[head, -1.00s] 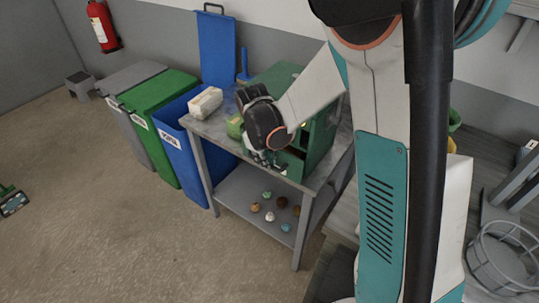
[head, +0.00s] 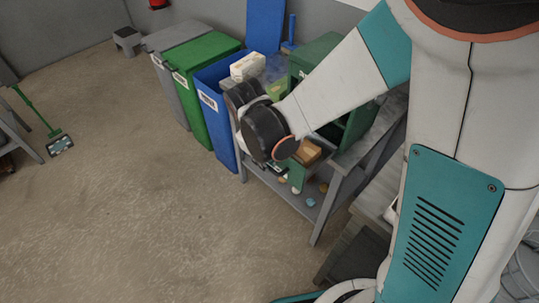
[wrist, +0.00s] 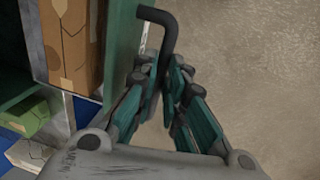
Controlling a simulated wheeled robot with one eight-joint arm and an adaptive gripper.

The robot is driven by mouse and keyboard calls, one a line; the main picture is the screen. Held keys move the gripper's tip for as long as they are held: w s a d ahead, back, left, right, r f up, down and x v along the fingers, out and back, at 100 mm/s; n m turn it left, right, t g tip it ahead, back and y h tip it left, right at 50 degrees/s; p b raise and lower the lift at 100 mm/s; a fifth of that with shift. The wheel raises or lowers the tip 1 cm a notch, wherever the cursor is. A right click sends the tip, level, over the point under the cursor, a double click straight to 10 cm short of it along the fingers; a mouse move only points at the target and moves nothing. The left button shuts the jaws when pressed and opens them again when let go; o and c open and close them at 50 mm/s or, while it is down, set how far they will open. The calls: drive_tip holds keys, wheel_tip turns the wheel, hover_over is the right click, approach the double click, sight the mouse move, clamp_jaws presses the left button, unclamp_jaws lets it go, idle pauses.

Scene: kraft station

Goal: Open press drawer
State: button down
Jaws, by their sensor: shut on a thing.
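The green press (head: 318,50) stands on the grey table, partly hidden by my arm. Its drawer is pulled out, with the green drawer front (head: 297,177) out past the table edge in the head view. The front also shows edge-on in the wrist view (wrist: 121,45). A brown cardboard-like block (head: 309,151) lies in the drawer and shows at the upper left of the wrist view (wrist: 70,45). My gripper (wrist: 167,72) is shut on the dark bent handle (wrist: 160,22) of the drawer. In the head view, my wrist hides most of the handle.
Blue (head: 211,120), green (head: 203,60) and grey bins stand left of the table. A pale packet (head: 249,66) lies on the table's left end. Small round things lie on the lower shelf. The floor (head: 150,210) in front is clear.

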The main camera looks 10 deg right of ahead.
drive_tip(key=c, duration=1.7)
unclamp_jaws()
drive_tip(key=shift+o, duration=0.2)
drive_tip(key=shift+d, duration=0.1)
